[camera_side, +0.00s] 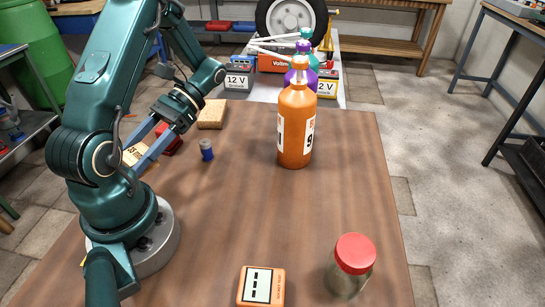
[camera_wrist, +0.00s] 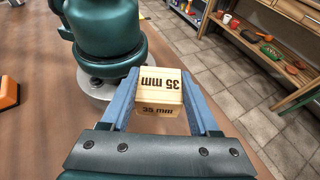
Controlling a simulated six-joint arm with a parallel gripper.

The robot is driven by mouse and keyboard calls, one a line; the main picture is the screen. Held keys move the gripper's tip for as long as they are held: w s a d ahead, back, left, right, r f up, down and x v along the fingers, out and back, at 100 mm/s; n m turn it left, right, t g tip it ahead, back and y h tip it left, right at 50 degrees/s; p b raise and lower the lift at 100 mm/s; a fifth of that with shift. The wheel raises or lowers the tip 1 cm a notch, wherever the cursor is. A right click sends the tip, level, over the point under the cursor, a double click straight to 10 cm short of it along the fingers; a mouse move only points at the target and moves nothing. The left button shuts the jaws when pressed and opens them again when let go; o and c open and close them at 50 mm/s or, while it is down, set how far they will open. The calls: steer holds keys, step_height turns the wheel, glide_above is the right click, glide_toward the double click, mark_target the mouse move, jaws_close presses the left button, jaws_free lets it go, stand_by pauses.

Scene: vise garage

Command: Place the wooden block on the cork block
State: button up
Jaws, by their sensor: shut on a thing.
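The wooden block (camera_wrist: 157,85) is a pale cube marked "35 mm". It sits between the blue fingers of my gripper (camera_wrist: 160,92), which is shut on it. In the side view the block (camera_side: 134,154) shows partly behind the fingers of my gripper (camera_side: 139,152), at the table's left. Whether it touches the table I cannot tell. The cork block (camera_side: 211,113) is a tan block lying flat near the table's far left edge, up and right of my gripper. Its top looks bare. It does not show in the wrist view.
A small blue cylinder (camera_side: 206,149) and a red object (camera_side: 169,139) stand near my gripper. An orange bottle (camera_side: 296,130) stands at the back. A red-lidded jar (camera_side: 351,267) and an orange box (camera_side: 261,286) are in front. The table's middle is clear.

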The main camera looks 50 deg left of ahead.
steer(key=a+r+m+t+y, duration=0.4)
steer(key=a+m+t+y, duration=0.2)
steer(key=a+m+y, duration=0.9)
steer(key=w+a+r+m+t+y, duration=0.2)
steer(key=w+a+r+m+t, duration=0.15)
steer(key=w+m+t, duration=0.35)
steer(key=n, duration=0.1)
glide_above(209, 115)
steer(key=f, duration=0.7)
steer(key=shift+s+a+f, duration=0.15)
steer(key=shift+s, duration=0.25)
steer(key=shift+w+f, duration=0.3)
steer(key=shift+w, duration=0.05)
steer(key=shift+f, duration=1.9)
steer(key=o, duration=1.4)
steer(key=shift+f, duration=0.1)
steer(key=shift+c, duration=0.2)
